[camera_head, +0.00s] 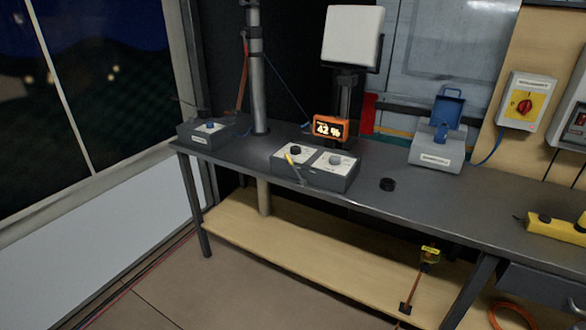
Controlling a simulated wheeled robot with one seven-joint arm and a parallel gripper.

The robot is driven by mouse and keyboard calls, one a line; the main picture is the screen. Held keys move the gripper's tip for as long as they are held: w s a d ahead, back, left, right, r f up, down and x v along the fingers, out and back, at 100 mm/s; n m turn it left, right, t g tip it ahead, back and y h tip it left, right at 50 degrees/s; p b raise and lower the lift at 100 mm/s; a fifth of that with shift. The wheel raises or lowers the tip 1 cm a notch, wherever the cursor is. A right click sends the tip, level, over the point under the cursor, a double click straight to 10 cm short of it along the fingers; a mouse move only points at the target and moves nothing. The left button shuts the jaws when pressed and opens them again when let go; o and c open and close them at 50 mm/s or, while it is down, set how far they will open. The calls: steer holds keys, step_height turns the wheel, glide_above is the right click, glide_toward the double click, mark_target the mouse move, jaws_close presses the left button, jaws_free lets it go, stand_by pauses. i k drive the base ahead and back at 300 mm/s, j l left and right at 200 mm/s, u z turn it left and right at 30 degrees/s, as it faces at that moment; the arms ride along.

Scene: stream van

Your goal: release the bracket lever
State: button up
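No part is clearly marked as the bracket lever. A grey upright pole (257,75) with dark collars passes through the back left of the workbench. A thin orange-red bar (242,78) slopes beside the pole; I cannot tell whether it is a lever. My gripper is not in view.
A yellow-and-red switch (525,104) is on the wall. Front floor (220,285) is clear.

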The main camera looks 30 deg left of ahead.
mark_target(303, 182)
steer(key=j+u, duration=0.1)
steer(key=u, duration=0.35)
steer(key=i+u, duration=0.1)
steer(key=u, duration=0.35)
steer(key=j+u, duration=0.1)
steer(key=u, duration=0.35)
steer(key=i+u, duration=0.15)
steer(key=u, duration=0.75)
steer(key=i+l, duration=0.05)
